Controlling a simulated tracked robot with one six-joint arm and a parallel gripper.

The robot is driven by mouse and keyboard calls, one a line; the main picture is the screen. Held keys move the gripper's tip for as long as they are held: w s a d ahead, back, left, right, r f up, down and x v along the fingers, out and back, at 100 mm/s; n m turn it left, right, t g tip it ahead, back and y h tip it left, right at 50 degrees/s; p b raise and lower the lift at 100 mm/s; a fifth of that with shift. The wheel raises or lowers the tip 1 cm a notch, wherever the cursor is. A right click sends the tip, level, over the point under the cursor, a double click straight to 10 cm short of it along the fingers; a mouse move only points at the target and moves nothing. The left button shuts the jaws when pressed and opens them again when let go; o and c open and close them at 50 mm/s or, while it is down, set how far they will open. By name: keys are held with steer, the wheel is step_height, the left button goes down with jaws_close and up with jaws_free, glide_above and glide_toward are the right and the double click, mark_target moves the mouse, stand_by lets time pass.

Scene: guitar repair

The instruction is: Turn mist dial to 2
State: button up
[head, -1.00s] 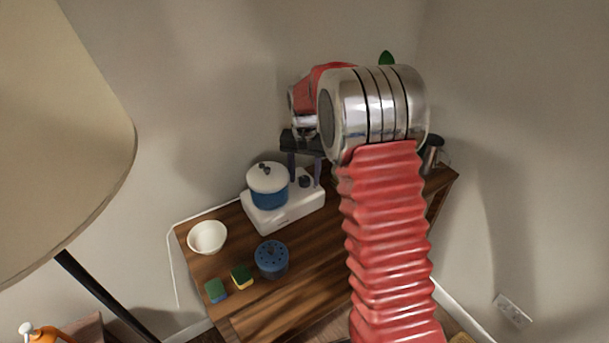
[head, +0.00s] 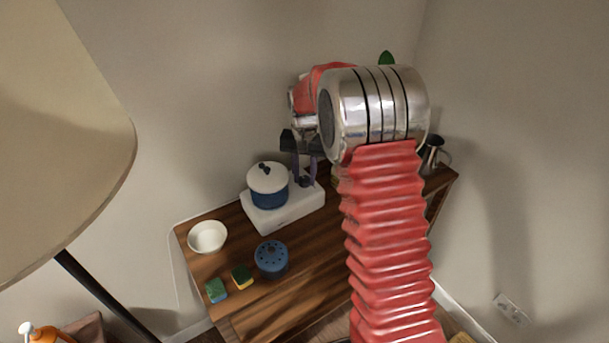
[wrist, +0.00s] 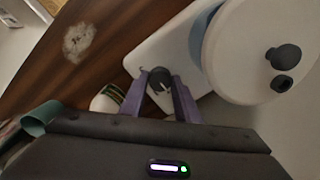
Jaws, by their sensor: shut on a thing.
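The mist dial (wrist: 160,80) is a dark round knob on a white base unit (wrist: 150,52); in the head view the unit (head: 285,215) stands on the wooden table. A blue pot with a white lid (head: 268,186) sits on the unit, left of the dial. My gripper (wrist: 158,84) points down at the unit, its two purple fingers on either side of the dial and shut on it. In the head view the dial is partly hidden between the fingers. I cannot read any numbers around it.
On the table (head: 315,268) are a white bowl (head: 208,237), a round blue container with holes (head: 271,258), two sponges (head: 242,277) and a metal jug (head: 432,156). A lampshade (head: 60,120) fills the left. Walls stand close behind.

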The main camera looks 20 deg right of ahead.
mark_target(304, 178)
steer(key=shift+m, duration=0.5)
steer(key=m, duration=0.3)
steer(key=shift+m, duration=0.3)
steer(key=m, duration=1)
steer(key=shift+m, duration=0.4)
steer(key=shift+w+r+m, duration=0.1)
steer(key=shift+m, duration=2.2)
steer(key=o, duration=1)
step_height(304, 178, up, 14)
steer(key=shift+f, duration=0.2)
